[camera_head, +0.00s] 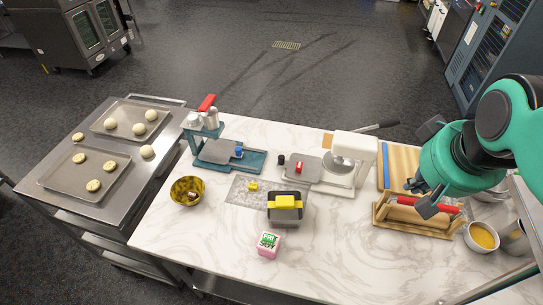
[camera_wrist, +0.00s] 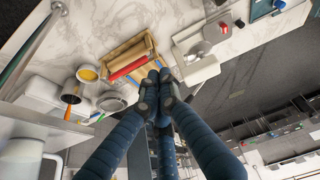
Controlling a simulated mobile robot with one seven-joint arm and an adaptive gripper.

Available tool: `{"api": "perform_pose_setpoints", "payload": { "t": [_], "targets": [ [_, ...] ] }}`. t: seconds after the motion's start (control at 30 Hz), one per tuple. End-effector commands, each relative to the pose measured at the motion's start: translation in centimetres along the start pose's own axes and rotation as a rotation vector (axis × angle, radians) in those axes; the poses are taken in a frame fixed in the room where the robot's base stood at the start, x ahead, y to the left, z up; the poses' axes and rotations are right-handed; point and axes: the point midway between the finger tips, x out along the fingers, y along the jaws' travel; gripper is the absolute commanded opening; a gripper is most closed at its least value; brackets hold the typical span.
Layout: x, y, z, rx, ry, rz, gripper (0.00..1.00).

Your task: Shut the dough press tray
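A white dough press (camera_head: 352,158) with a dark lever stands at the centre right of the marble counter.
The wooden rack (camera_head: 412,222) holds a red rolling pin, near a cutting board (camera_head: 402,160) and a yellow-filled bowl (camera_head: 482,237). A grey container with yellow top (camera_head: 285,207), pink box (camera_head: 268,244) and gold bowl (camera_head: 187,190) stand in front.

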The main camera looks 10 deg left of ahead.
Motion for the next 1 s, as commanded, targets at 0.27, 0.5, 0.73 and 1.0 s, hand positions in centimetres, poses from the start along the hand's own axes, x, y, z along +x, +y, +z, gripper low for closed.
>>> {"api": "perform_pose_setpoints", "payload": {
  "t": [0.27,0.5,0.73,1.0],
  "targets": [
    [1.5,-1.9,-6.7,-0.210,-0.077,-0.012,0.00],
    [3.8,-4.3,-12.1,-0.390,-0.137,-0.021,0.00],
    [6.7,-7.6,-16.8,-0.565,-0.192,-0.031,0.00],
    [11.0,-12.4,-21.5,-0.770,-0.256,-0.042,0.00]
  ]
}}
